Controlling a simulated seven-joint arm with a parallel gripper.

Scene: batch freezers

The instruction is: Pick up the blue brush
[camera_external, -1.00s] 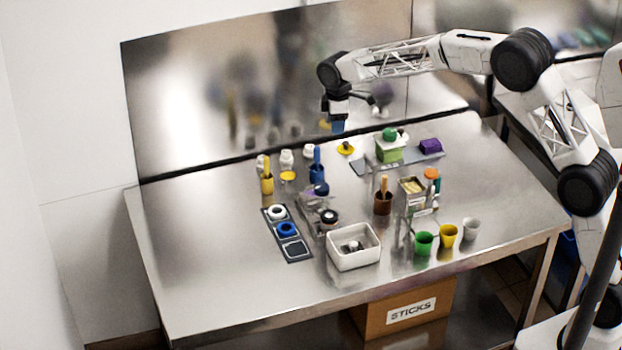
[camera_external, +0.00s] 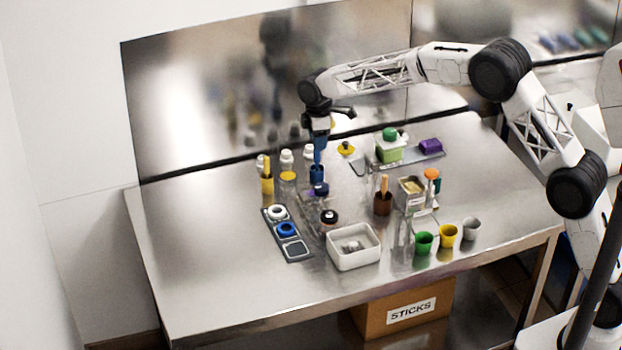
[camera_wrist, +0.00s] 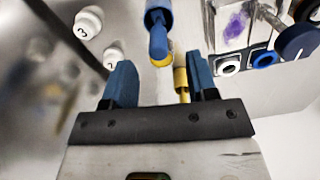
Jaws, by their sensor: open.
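The blue brush (camera_external: 316,174) stands upright in a dark blue holder (camera_external: 320,189) towards the back of the steel table. In the wrist view its blue handle (camera_wrist: 158,42) is at the top centre, ahead of the fingertips. My gripper (camera_external: 319,152) points down just above the brush, and its blue fingers overlap the handle's top in the external view. In the wrist view my gripper (camera_wrist: 161,78) is open with no object clearly held between its fingers. Whether the fingers flank the handle's top is hard to tell.
A yellow brush (camera_external: 267,183) in a yellow holder stands to the left. White numbered bottles (camera_external: 287,158) stand close behind. A jar with a black lid (camera_external: 329,216), a white bin (camera_external: 354,258) and a brown holder (camera_external: 383,204) are nearer. The table's left front is clear.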

